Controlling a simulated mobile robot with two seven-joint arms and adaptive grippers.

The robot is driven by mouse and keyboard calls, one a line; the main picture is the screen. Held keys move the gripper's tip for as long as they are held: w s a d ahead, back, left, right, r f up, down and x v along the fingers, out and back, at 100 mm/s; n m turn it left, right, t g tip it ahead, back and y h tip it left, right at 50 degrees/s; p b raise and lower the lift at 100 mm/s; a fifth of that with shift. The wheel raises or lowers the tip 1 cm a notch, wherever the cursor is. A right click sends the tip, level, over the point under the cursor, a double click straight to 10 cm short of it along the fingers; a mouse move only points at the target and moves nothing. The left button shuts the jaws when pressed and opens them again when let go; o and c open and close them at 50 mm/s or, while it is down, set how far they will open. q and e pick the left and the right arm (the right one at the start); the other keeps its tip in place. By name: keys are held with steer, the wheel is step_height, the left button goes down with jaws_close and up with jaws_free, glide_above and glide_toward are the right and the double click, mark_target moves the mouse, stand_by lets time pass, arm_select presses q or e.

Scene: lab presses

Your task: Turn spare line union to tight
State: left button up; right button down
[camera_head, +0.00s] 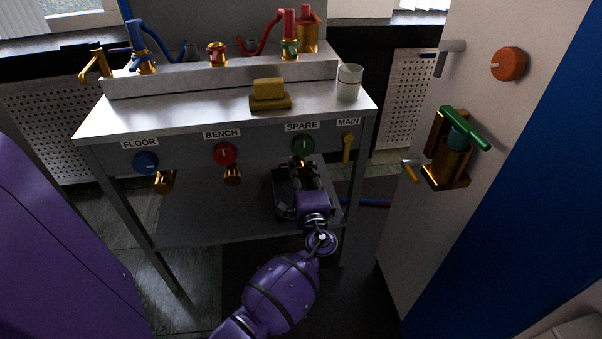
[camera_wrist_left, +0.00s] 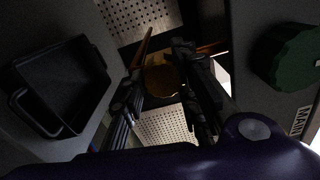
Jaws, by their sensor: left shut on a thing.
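The spare line union is a brass fitting below the green knob (camera_head: 303,145) under the SPARE label (camera_head: 302,126) on the bench front. In the head view my left gripper (camera_head: 304,170) mostly hides it. In the left wrist view the brass union (camera_wrist_left: 164,80) shows between the dark fingers of my left gripper (camera_wrist_left: 168,88), which is shut on it. The green knob also shows at the right of the wrist view (camera_wrist_left: 290,56). I cannot tell from the frames how tight the union is. My right gripper is not in view.
Other brass unions hang under the blue FLOOR knob (camera_head: 146,162) and red BENCH knob (camera_head: 224,153). A yellow MAIN lever (camera_head: 347,148) is right of the green knob. A black tray (camera_wrist_left: 62,88) is close by on the lower shelf. A cup (camera_head: 349,82) stands on the bench.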

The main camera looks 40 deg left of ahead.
arm_select(q)
steer(key=shift+d+f+m, duration=0.25)
steer(key=shift+m, duration=0.35)
steer(key=shift+s+f, duration=0.1)
steer(key=shift+f, duration=0.05)
steer(key=o, duration=1.1)
steer(key=shift+c, duration=0.2)
steer(key=shift+r, duration=0.2)
steer(key=v, duration=1.1)
steer(key=shift+s+d, duration=0.25)
steer(key=shift+d, duration=0.1)
steer(key=shift+w, duration=0.1)
